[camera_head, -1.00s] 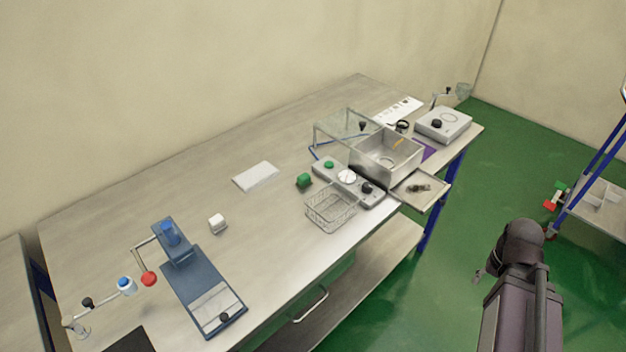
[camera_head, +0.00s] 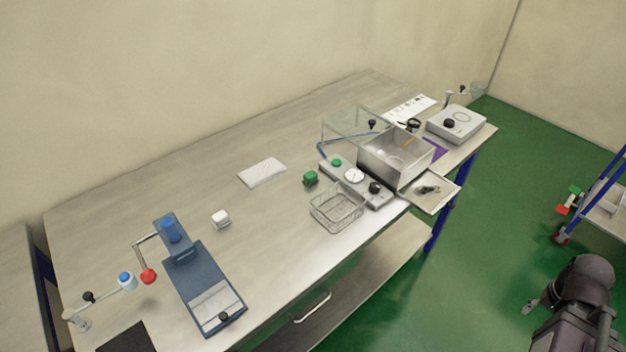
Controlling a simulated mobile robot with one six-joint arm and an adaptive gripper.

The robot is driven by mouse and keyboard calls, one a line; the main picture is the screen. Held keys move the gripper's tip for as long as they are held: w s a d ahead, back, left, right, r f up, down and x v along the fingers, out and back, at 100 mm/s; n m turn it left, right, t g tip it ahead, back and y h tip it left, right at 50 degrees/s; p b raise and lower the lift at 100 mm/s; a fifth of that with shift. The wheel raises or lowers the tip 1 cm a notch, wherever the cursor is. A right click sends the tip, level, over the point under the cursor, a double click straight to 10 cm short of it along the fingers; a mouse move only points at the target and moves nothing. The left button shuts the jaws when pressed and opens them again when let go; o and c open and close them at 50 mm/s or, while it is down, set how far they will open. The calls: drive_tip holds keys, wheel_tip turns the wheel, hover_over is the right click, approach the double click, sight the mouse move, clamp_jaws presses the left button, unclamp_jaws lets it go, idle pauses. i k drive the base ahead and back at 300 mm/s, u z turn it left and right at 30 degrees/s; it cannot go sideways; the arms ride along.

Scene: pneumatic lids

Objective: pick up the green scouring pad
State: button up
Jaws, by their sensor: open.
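A small green block (camera_head: 310,178), which looks like the green scouring pad, lies on the metal workbench (camera_head: 120,200) near its middle. It is left of the grey control box and just behind the wire basket. Nothing touches it that I can see. A dark part of my own arm shows at the lower right, over the green floor and away from the bench.
A wire basket (camera_head: 338,208), a control box (camera_head: 375,192) with a green button and a steel basin (camera_head: 385,165) under a raised clear lid crowd the pad's right. A white cube (camera_head: 221,219) and a white pad (camera_head: 262,172) lie left. A blue press (camera_head: 205,290) stands front left.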

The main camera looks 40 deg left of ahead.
sight(310, 178)
drive_tip(key=z, duration=0.1)
drive_tip(key=k, duration=1.15)
drive_tip(key=u, duration=0.55)
drive_tip(key=i, duration=1)
